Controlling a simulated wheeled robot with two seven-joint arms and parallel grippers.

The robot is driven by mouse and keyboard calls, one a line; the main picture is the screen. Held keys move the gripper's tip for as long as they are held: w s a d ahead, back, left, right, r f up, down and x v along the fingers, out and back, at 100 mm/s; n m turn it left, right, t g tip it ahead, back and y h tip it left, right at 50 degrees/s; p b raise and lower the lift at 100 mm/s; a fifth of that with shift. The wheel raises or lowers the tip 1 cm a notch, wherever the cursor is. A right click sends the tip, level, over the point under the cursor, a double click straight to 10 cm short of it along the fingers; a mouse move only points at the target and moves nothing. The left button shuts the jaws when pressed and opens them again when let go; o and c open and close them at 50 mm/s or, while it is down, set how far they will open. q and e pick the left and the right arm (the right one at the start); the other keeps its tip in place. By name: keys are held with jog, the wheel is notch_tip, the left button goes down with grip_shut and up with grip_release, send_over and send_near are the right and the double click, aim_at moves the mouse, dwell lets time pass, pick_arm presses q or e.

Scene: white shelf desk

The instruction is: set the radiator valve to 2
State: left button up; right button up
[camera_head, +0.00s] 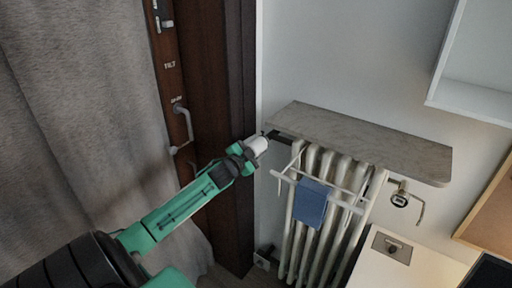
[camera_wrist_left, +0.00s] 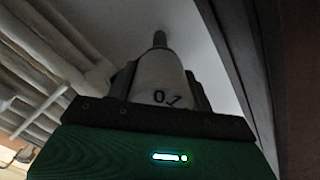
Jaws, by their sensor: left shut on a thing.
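The radiator valve (camera_head: 257,145) is a white knob at the upper left end of the radiator (camera_head: 312,205), just under the shelf's left corner. My left gripper (camera_head: 249,151) is shut on it, coming from the lower left. In the left wrist view the white valve knob (camera_wrist_left: 160,72) stands between the dark fingers of the gripper (camera_wrist_left: 161,88). A 0 and what looks like a 1 face the camera on the knob. The rest of its scale is hidden. My right gripper is not in view.
A grey stone shelf (camera_head: 360,144) lies over the radiator. A white drying rack (camera_head: 350,207) with a blue cloth (camera_head: 311,203) hangs on its front. A dark wooden door frame (camera_head: 215,120) and a grey curtain (camera_head: 80,110) are at left.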

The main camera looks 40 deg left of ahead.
pick_arm(q)
jog(key=m, duration=0.5)
jog(key=shift+m, duration=0.3)
jog(key=m, duration=0.4)
jog(key=shift+m, duration=0.6)
jog(key=shift+d, duration=0.1)
jog(key=shift+f, duration=0.1)
jog(key=o, duration=1)
jog(key=shift+c, duration=0.2)
